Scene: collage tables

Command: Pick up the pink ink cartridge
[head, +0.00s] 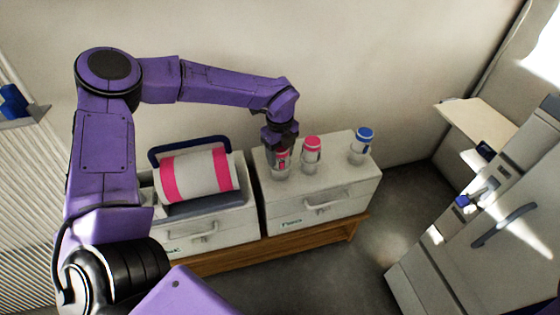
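Several small clear cartridges stand upright on the right white drawer unit (340,197). One pink-topped ink cartridge (281,172) is directly under my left gripper (281,150), which points down over its top. The fingers hide part of the cap, and I cannot tell whether they are closed on it. A second pink-topped cartridge (312,156) stands just to the right, free of the gripper. My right gripper is not in view.
A blue-topped cartridge (361,147) stands farther right on the same unit. A white roll with pink bands (198,176) and a dark blue handle lies on the left unit. A wooden bench (345,233) is under both units. A tall grey cabinet (480,215) stands at right.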

